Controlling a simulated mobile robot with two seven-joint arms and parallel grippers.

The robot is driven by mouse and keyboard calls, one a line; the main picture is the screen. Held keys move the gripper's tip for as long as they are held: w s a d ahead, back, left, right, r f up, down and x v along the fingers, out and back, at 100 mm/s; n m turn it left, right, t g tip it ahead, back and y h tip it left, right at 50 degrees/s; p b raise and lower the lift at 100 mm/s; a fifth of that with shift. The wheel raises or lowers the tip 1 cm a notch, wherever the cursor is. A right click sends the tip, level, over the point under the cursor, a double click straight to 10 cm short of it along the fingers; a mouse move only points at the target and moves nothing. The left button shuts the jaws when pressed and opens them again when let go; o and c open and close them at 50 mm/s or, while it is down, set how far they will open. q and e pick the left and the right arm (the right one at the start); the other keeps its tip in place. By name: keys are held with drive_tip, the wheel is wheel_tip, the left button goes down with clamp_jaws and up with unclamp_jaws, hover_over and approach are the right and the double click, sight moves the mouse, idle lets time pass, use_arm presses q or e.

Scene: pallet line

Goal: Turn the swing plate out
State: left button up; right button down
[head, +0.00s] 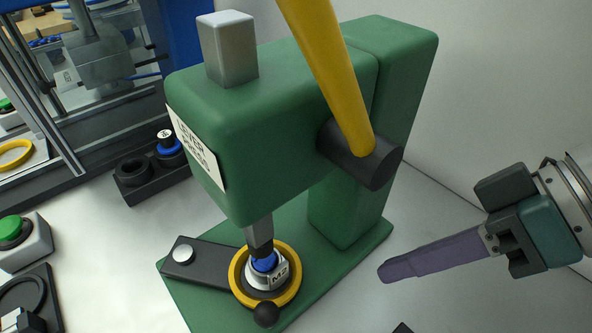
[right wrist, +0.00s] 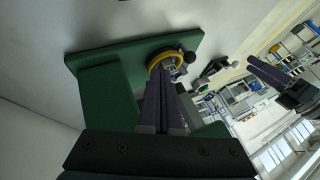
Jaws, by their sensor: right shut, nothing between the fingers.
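The swing plate (head: 200,263) is a dark flat arm on the green press base, pivoted at a silver bolt. Its yellow-ringed end (head: 235,291) lies under the press ram (head: 259,233), with a black ball knob (head: 266,314) at its near side. A white and blue part marked M2 (head: 263,279) stands inside the ring, under the ram tip. My right gripper (head: 386,272) is shut and empty, right of the press base and apart from the knob. In the right wrist view, the ring (right wrist: 151,64) and knob (right wrist: 189,57) show beyond its fingers. My left gripper (right wrist: 251,62) shows there at right; its jaw opening is unclear.
The green lever press (head: 275,130) has a yellow lever (head: 330,75) sloping down to a dark hub. A black holder (head: 135,188) and a grey box with a green button (head: 22,243) stand left. Pale table surface between press and right gripper is clear.

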drive_tip(key=b+x, duration=0.1)
drive_tip(key=x, duration=0.7)
drive_tip(key=shift+a+f, duration=0.25)
drive_tip(key=shift+f, duration=0.05)
drive_tip(key=a, duration=0.1)
drive_tip(key=a+p, duration=0.1)
drive_tip(key=s+a, duration=0.1)
drive_tip(key=shift+r+p, duration=0.25)
drive_tip(key=shift+p, duration=0.05)
drive_tip(key=shift+s+a, duration=0.25)
drive_tip(key=shift+a, duration=0.15)
